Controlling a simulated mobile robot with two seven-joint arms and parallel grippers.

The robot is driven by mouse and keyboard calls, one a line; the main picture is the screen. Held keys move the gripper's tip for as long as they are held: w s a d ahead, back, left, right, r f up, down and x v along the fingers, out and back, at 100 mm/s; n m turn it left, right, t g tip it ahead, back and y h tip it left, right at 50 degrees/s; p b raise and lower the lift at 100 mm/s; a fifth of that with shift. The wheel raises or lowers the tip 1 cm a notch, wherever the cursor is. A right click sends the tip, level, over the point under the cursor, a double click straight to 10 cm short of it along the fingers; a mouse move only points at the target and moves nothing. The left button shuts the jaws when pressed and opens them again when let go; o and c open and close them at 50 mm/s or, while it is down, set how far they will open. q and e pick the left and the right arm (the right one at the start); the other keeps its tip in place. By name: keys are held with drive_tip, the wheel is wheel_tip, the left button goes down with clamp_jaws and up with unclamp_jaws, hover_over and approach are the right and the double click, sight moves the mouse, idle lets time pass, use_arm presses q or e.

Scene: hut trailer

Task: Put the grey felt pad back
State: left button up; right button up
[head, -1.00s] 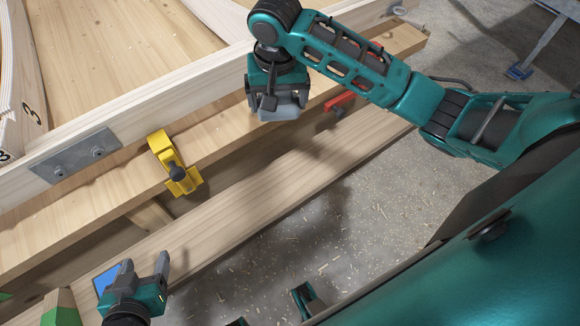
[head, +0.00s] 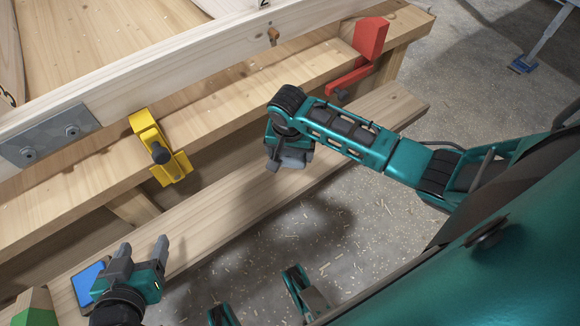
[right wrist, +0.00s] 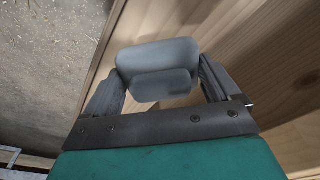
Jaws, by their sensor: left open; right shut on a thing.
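The grey felt pad (right wrist: 165,62) is between the fingers of my right gripper (right wrist: 160,85) in the right wrist view. It looks like a rounded grey block, with wood planks behind it. In the head view my right gripper (head: 290,163) points down over the lower plank, near its front edge. The pad is mostly hidden by the gripper there. My left gripper (head: 140,250) is open and empty at lower left, next to a blue-topped flat thing (head: 88,282) on the lower plank.
A yellow clamp (head: 157,147) and a red clamp (head: 368,42) sit on the upper beam (head: 230,100). The lower plank (head: 215,205) is bare between the left gripper and its far right end. A green-and-wood block (head: 33,308) stands at lower left. Shavings litter the concrete floor.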

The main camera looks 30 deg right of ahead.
sight(290, 172)
use_arm(q)
drive_tip(key=shift+s+a+f+b, duration=0.1)
drive_tip(key=shift+f+b, duration=0.45)
drive_tip(key=shift+f, duration=0.25)
drive_tip(key=shift+s+a+f+b, duration=0.1)
drive_tip(key=shift+f+b, duration=0.4)
drive_tip(key=shift+f, duration=0.3)
use_arm(e)
drive_tip(key=shift+f, duration=3.1)
drive_tip(key=shift+f, duration=0.2)
drive_tip(key=o, duration=0.7)
use_arm(q)
drive_tip(key=shift+d, duration=0.15)
use_arm(e)
drive_tip(key=shift+o, duration=0.2)
